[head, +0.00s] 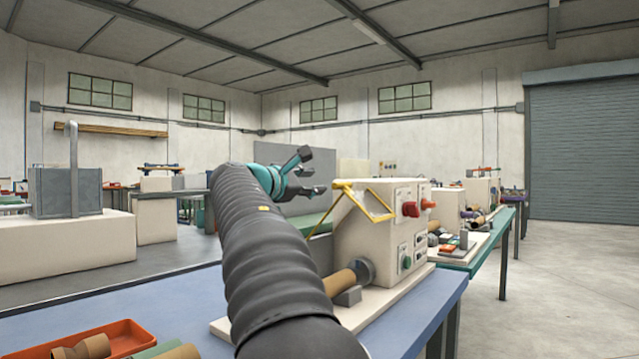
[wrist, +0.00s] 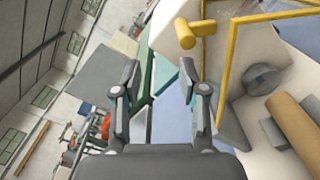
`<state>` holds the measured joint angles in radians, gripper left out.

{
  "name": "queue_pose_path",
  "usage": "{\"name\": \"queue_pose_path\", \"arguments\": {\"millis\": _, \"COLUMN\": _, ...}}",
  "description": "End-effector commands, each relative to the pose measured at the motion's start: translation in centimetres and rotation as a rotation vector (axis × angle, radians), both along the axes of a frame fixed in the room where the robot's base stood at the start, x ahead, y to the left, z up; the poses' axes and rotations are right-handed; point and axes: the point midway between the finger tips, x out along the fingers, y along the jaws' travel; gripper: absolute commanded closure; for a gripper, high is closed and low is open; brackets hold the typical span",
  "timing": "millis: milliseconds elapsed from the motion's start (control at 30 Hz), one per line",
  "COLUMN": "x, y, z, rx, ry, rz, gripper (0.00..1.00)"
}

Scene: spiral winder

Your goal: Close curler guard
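The curler guard is a yellow frame (head: 343,185) on the cream winding machine (head: 375,240). It stands raised and tilted at the machine's upper left side. In the wrist view the yellow frame (wrist: 275,16) fills the upper right, with a yellow knob-ended handle (wrist: 187,34) jutting left. My gripper (head: 314,171) is open and empty, just left of the guard's upper part. In the wrist view its two fingers (wrist: 160,78) are apart, with the handle beyond and slightly right of them. I see no contact.
A brown tube (head: 340,282) sits on the spindle below the guard. Red knobs (head: 410,209) are on the machine's front. An orange tray (head: 125,338) with tubes lies on the blue bench (head: 420,300). More machines stand to the right.

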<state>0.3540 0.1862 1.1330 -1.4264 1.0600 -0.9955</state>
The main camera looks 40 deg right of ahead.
Motion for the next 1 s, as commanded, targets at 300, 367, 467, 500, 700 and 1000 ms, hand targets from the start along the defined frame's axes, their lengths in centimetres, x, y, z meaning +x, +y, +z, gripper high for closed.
{"name": "queue_pose_path", "arguments": {"millis": 300, "x": -1.0, "y": 6.0, "z": 0.0, "rx": 0.000, "ry": 0.001, "rz": 0.003, "gripper": 0.58}}
{"name": "queue_pose_path", "arguments": {"millis": 367, "x": -1.2, "y": 6.7, "z": 0.0, "rx": 0.000, "ry": 0.001, "rz": 0.001, "gripper": 0.58}}
{"name": "queue_pose_path", "arguments": {"millis": 467, "x": -1.3, "y": 7.5, "z": -0.1, "rx": 0.000, "ry": 0.002, "rz": 0.001, "gripper": 0.58}}
{"name": "queue_pose_path", "arguments": {"millis": 500, "x": -1.3, "y": 7.7, "z": -0.1, "rx": 0.000, "ry": 0.001, "rz": 0.000, "gripper": 0.58}}
{"name": "queue_pose_path", "arguments": {"millis": 700, "x": -1.4, "y": 8.0, "z": -0.1, "rx": 0.000, "ry": 0.001, "rz": -0.001, "gripper": 0.58}}
{"name": "queue_pose_path", "arguments": {"millis": 1000, "x": -1.4, "y": 8.0, "z": -0.1, "rx": 0.000, "ry": 0.001, "rz": -0.001, "gripper": 0.58}}
